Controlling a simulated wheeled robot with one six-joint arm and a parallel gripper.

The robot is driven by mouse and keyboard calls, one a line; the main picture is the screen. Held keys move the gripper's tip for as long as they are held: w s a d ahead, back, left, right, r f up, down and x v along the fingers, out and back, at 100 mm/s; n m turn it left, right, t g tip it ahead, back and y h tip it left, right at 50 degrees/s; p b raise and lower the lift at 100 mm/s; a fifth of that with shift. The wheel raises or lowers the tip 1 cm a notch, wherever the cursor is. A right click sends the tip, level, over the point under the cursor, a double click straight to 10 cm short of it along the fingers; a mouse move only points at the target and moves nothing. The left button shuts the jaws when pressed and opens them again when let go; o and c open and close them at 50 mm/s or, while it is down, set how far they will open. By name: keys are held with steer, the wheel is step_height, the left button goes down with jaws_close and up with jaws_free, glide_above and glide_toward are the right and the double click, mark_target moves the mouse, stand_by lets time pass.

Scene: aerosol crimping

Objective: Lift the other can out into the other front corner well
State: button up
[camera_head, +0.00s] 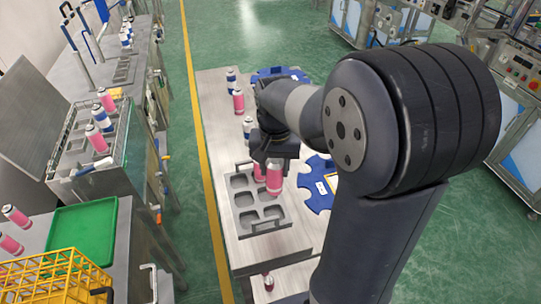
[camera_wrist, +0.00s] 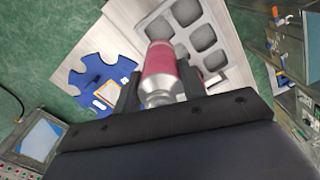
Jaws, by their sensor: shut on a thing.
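My gripper (camera_head: 272,150) is shut on a pink can with a silver top (camera_head: 274,179). In the wrist view the can (camera_wrist: 160,62) sits between the two fingers (camera_wrist: 160,88). The can is upright over the right side of the grey tray (camera_head: 237,222); I cannot tell how far its base is above the wells. A second pink can (camera_head: 259,172) shows just behind it, partly hidden by my gripper. The other visible wells look empty.
A blue star-shaped plate (camera_head: 317,184) lies right of the tray, partly behind my arm. Another blue plate (camera_head: 281,74) lies at the far end. A pink can (camera_head: 238,102) and blue-white cans (camera_head: 231,80) stand behind the tray. The tray has raised handles.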

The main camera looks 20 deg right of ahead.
mark_target(275, 176)
steer(key=shift+s+f+b, duration=0.1)
steer(key=shift+f+b, duration=0.25)
steer(key=shift+f, duration=0.1)
step_height(275, 176, down, 12)
steer(key=b, duration=0.9)
steer(key=shift+f+b, duration=0.3)
steer(key=shift+f, duration=0.2)
steer(key=o, duration=1.3)
step_height(275, 176, up, 11)
steer(key=shift+f, duration=0.1)
steer(key=shift+f, duration=0.1)
step_height(275, 176, down, 10)
stand_by(0.5)
